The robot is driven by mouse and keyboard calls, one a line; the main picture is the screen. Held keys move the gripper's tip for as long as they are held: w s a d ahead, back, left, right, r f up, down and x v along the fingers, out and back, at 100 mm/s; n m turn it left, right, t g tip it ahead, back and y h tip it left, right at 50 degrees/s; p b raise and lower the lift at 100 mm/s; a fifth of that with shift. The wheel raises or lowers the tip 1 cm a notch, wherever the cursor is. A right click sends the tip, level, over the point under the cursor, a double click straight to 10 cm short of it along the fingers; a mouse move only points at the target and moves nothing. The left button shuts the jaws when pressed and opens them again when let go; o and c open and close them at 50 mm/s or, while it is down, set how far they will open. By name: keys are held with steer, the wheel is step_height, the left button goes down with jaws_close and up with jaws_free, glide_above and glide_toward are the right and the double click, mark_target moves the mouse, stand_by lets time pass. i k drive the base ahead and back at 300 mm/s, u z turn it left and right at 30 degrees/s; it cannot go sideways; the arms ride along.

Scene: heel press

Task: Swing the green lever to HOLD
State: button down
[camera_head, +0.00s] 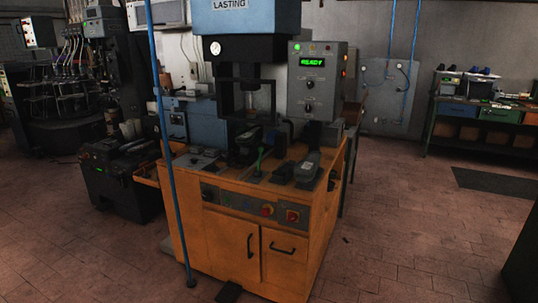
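The green lever (259,161) stands up from the top of the orange press cabinet, near its front edge and below the press head. It is small here, and any HOLD marking beside it is too small to read. The orange cabinet (231,246) carries the blue press head (231,20) marked "LASTING". A grey control box (311,82) to the right of the press shows "READY" in green. My gripper is not in view.
A blue pole (169,150) rises from the floor before the cabinet's left side. A black pedal (229,292) lies at its foot. Dark machines (119,175) stand left. A workbench (485,117) stands back right. The brick floor (405,215) between is mostly clear.

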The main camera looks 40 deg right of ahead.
mark_target(261, 149)
steer(key=z, duration=0.1)
steer(key=i, duration=1.05)
steer(key=z, duration=0.05)
